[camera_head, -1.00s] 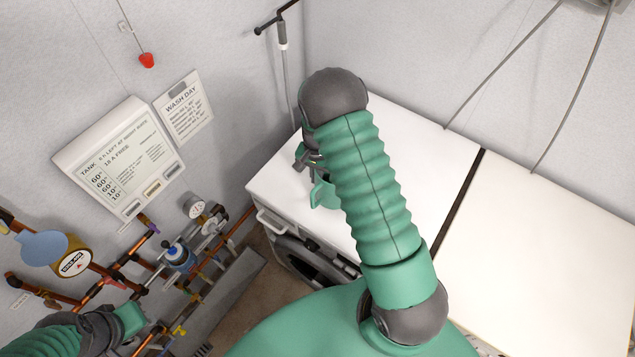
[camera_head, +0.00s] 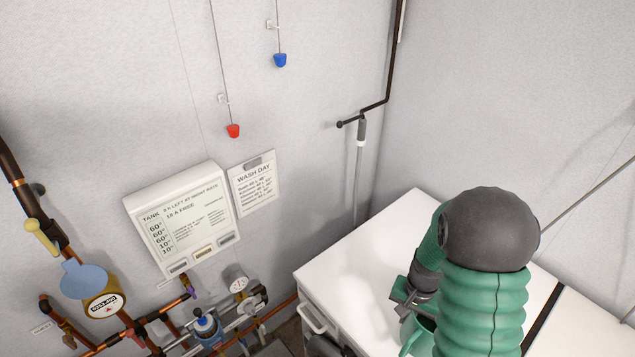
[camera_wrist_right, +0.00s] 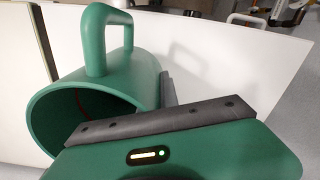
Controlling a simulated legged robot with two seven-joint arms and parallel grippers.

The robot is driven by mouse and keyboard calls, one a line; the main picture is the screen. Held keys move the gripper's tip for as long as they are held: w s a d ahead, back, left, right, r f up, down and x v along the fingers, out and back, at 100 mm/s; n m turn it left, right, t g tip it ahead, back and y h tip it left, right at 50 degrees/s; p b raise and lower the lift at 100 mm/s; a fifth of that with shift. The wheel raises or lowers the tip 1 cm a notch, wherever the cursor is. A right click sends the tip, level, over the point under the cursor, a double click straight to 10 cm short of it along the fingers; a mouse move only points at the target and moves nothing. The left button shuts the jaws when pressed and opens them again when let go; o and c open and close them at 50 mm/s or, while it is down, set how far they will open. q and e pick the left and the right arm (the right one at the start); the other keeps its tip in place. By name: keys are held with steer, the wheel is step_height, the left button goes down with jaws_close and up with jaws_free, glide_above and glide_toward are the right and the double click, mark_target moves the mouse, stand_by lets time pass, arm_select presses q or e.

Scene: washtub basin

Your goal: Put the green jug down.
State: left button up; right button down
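The green jug (camera_wrist_right: 120,82) fills the left of the right wrist view, with its handle (camera_wrist_right: 107,38) at the top and its dark open mouth facing lower left. My right gripper (camera_wrist_right: 166,105) has one dark finger across the jug's near side, and the other shows partly behind its right edge. The gripper appears shut on the jug. In the head view the jug (camera_head: 412,338) shows only in part beside my right gripper (camera_head: 416,298), over the white top (camera_head: 352,275). My arm hides the rest. I cannot tell whether the jug touches the top. My left gripper is out of view.
The white top is clear to the left of the jug. A dark gap (camera_head: 543,318) divides it at right. Pipes and a gauge (camera_head: 237,284) line the left wall below a tank sign (camera_head: 180,222). A grey upright pipe (camera_head: 359,175) stands at the back corner.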

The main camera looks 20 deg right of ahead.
steer(key=w+a+r+n+b, duration=0.1)
steer(key=w+a+n, duration=0.3)
steer(key=a, duration=0.5)
steer(key=w+a+r+n+b, duration=0.1)
steer(key=w+a+n+b, duration=0.1)
steer(key=w+a+n, duration=0.3)
steer(key=a+n, duration=0.1)
steer(key=a, duration=0.3)
steer(key=shift+w+a+n, duration=0.15)
steer(key=shift+a+n, duration=0.15)
steer(key=shift+n, duration=0.1)
steer(key=shift+d+f, duration=0.15)
steer(key=shift+d, duration=0.1)
steer(key=shift+d, duration=0.1)
